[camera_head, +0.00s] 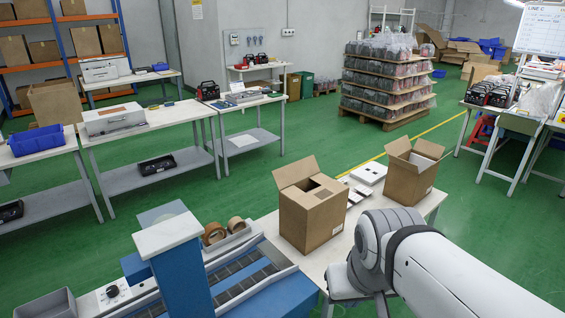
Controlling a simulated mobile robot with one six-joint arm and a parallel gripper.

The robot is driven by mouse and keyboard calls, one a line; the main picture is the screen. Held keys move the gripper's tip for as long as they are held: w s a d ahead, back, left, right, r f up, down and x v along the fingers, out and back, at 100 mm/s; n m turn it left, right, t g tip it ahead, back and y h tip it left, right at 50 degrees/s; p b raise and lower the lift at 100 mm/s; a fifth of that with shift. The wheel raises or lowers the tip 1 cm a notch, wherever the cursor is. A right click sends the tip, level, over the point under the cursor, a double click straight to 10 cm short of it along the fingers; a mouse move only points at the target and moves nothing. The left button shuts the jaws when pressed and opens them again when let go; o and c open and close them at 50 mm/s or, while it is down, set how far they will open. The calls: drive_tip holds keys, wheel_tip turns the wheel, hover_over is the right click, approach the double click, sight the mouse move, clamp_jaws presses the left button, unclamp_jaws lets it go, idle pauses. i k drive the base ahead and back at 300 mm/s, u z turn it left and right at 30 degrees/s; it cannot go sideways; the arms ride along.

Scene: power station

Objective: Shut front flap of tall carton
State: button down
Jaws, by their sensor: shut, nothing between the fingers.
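The tall brown carton (311,219) stands upright on a white-topped table (264,222) in the middle of the view. One flap is raised at its back left, and a dark gap shows in its top. The other flaps look low or folded across the top; I cannot tell how each one lies. My arm reaches in from the lower right, close to the carton's right side. My gripper is not visible; it is hidden or out of frame.
A second open carton (411,172) stands to the right, with white flat boxes (368,173) between the two. A conveyor (240,277) with tape rolls (214,233) beside it lies at the front left. Green floor is free behind the table.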

sight(285, 175)
drive_tip(key=z, duration=0.05)
drive_tip(key=i, duration=1)
drive_tip(key=u, duration=0.05)
